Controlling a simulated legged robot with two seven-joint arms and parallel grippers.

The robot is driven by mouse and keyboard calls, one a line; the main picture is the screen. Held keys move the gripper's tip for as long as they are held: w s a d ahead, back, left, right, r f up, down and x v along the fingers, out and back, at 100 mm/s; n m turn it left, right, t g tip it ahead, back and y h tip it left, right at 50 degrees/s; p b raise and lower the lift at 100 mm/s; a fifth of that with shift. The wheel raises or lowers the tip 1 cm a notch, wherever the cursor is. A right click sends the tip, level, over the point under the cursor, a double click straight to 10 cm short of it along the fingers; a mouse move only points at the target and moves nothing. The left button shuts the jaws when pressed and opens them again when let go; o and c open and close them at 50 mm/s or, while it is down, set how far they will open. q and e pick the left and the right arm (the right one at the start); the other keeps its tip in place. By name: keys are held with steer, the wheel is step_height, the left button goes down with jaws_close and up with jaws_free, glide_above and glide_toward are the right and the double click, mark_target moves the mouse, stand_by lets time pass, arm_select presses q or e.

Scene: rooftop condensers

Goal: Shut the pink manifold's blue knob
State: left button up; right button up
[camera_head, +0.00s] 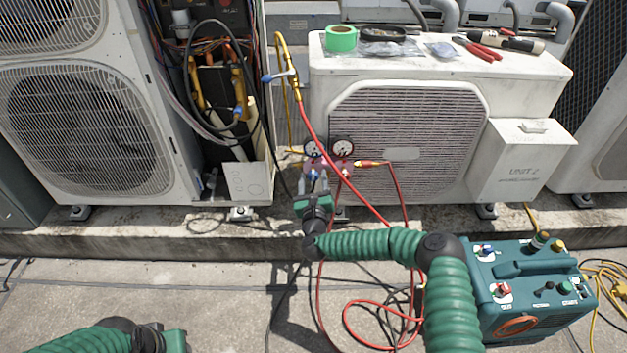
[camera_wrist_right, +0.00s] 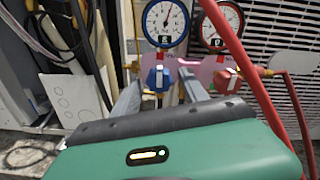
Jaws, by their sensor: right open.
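The pink manifold (camera_wrist_right: 205,72) carries two round gauges, a blue-rimmed one (camera_wrist_right: 165,22) on the left and a red-rimmed one (camera_wrist_right: 219,24) on the right. Its blue knob (camera_wrist_right: 160,77) sits below the blue gauge, with a red knob (camera_wrist_right: 228,81) to the right. My right gripper (camera_head: 314,181) is open in front of the manifold. In the right wrist view its grey fingers appear on either side of the blue knob; I cannot tell whether they touch it. My left gripper (camera_head: 172,341) shows partly at the bottom left; its fingers are out of frame.
A red hose (camera_head: 328,150) crosses in front of the manifold and coils on the floor. A condenser (camera_head: 440,140) stands behind, with tools and green tape (camera_head: 341,38) on top. A teal machine (camera_head: 530,290) stands at the lower right.

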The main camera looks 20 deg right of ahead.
steer(key=shift+s+a, duration=0.1)
steer(key=shift+s, duration=0.05)
steer(key=p+v, duration=0.7)
steer(key=v, duration=0.9)
steer(key=shift+s, duration=0.25)
